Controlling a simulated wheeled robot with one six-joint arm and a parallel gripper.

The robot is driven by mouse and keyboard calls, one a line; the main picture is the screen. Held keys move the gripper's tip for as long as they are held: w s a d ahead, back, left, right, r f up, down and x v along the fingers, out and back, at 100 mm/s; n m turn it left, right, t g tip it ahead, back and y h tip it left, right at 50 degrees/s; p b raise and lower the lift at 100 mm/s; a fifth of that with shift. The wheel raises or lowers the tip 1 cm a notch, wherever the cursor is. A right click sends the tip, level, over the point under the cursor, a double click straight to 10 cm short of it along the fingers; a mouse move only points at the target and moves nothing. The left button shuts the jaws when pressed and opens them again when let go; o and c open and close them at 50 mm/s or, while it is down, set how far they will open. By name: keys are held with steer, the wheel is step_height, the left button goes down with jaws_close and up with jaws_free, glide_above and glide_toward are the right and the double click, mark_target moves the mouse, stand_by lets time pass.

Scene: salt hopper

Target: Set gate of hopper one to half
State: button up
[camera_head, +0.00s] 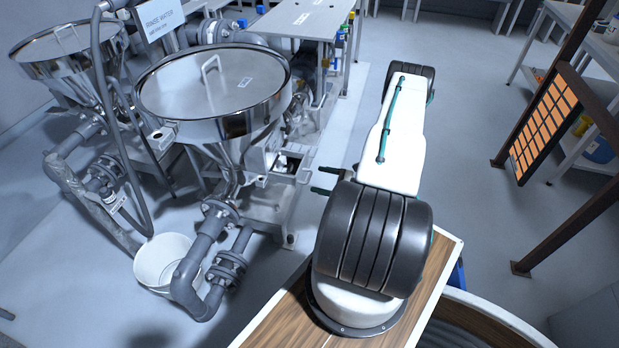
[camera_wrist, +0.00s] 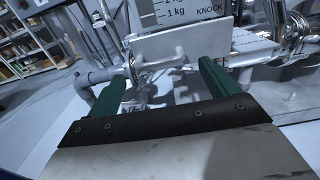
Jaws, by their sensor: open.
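Two steel hoppers with lids stand at the left in the head view, a nearer one (camera_head: 213,92) and a farther one (camera_head: 70,48); I cannot read which is hopper one. My gripper (camera_head: 319,180) is just right of the nearer hopper's frame. In the wrist view my gripper (camera_wrist: 161,70) is open, its two green fingers apart with nothing held. Beyond them is a pale plate (camera_wrist: 210,38) with a scale panel (camera_wrist: 180,10) reading "1 kg" and "KNOCK". A pale bar shows between the fingers. I cannot clearly make out the gate or its setting.
A white bucket (camera_head: 163,262) stands on the floor beside grey pipes (camera_head: 190,285) below the hoppers. A steel table (camera_head: 305,18) stands behind. A rack with an orange grid panel (camera_head: 543,125) is at the right. The floor between is clear.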

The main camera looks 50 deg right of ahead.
mark_target(309, 177)
steer(key=x, duration=0.5)
steer(key=shift+c, duration=0.4)
